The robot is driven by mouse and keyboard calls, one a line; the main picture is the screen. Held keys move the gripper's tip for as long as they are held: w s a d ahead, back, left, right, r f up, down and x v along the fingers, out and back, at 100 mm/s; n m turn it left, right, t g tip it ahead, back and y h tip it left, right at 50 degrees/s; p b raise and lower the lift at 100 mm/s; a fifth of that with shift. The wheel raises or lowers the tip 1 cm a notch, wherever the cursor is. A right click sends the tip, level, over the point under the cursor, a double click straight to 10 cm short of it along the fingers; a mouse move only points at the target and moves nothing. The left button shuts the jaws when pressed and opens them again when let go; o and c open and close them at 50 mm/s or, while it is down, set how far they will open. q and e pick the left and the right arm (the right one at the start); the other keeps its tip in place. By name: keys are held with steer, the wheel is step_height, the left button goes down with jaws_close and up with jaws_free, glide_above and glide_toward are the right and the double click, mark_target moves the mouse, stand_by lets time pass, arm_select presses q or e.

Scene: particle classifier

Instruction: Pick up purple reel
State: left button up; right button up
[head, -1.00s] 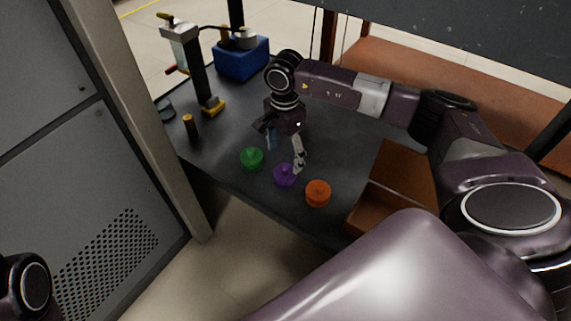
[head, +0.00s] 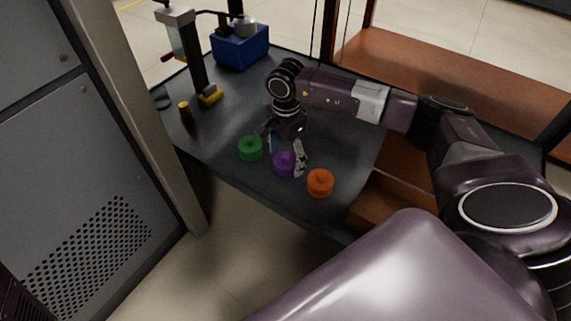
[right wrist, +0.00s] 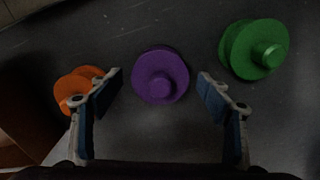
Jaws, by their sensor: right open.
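The purple reel (head: 283,165) stands on the dark table between the green reel (head: 250,148) and the orange reel (head: 320,183). My right gripper (head: 285,160) is over the purple reel, fingers pointing down, and one finger partly covers it in the head view. In the right wrist view the purple reel (right wrist: 160,76) lies centred ahead of the gap between the open fingers (right wrist: 161,90), with nothing held. The green reel (right wrist: 255,50) is outside the right-hand finger, and the orange reel (right wrist: 78,88) is beside the left-hand finger. My left gripper is not in view.
A brown box (head: 372,212) stands to the right of the reels. A blue box (head: 240,50) and a stand with a yellow base (head: 210,95) are at the back left. A grey perforated cabinet (head: 85,190) stands at the left. The table's front edge is close to the reels.

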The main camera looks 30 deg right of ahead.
steer(key=c, duration=1.3)
steer(key=shift+c, duration=0.3)
steer(key=shift+r, duration=0.15)
